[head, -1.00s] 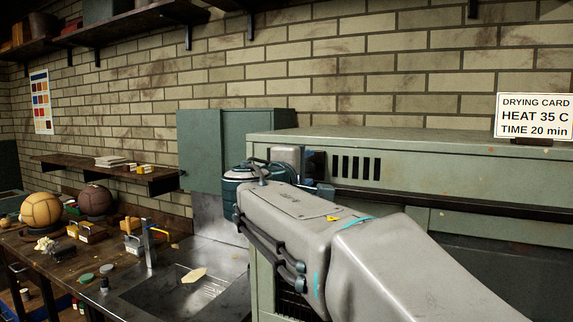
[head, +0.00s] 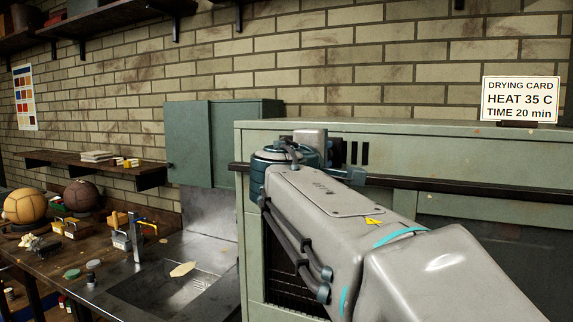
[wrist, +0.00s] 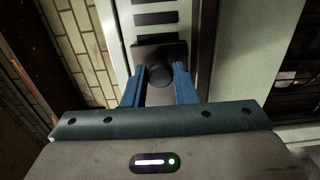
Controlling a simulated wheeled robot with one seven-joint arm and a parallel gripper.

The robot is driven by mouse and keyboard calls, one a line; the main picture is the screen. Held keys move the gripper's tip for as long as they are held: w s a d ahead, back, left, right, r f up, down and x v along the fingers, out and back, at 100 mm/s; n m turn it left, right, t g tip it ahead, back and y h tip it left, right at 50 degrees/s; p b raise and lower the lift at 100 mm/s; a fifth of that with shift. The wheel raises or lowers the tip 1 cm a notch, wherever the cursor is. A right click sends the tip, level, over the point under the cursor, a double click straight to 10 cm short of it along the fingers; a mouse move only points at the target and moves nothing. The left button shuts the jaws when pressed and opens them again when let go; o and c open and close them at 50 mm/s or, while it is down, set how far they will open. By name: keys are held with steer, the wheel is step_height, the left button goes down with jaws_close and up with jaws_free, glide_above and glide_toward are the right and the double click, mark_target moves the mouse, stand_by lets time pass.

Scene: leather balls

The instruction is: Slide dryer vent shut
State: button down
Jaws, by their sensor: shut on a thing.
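The dryer (head: 430,152) is a pale green metal cabinet against the brick wall. Its vent (head: 356,153) shows as a few dark vertical slots just right of my wrist in the head view; my arm hides the rest. In the wrist view, dark vent slots (wrist: 155,18) run above a dark slide plate (wrist: 145,51) with a round black knob (wrist: 160,75). My gripper (wrist: 159,84) has its blue fingers on either side of the knob, shut on it.
A dark rail (head: 450,184) runs along the dryer front below the vent. A drying card (head: 520,99) stands on the dryer's top. At left are a bench with a sink (head: 170,290), leather balls (head: 25,206) and small tools.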

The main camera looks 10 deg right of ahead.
steer(key=s+d, duration=0.1)
steer(key=d, duration=0.1)
steer(key=s+d, duration=0.2)
steer(key=s+d+b, duration=0.1)
steer(key=d, duration=0.1)
steer(key=shift+s+d+f, duration=0.1)
steer(key=shift+s+d, duration=0.15)
steer(key=shift+s, duration=0.05)
steer(key=c, duration=1.3)
jaws_free()
steer(key=shift+c, duration=0.2)
steer(key=shift+o, duration=0.8)
steer(key=shift+s+d, duration=0.15)
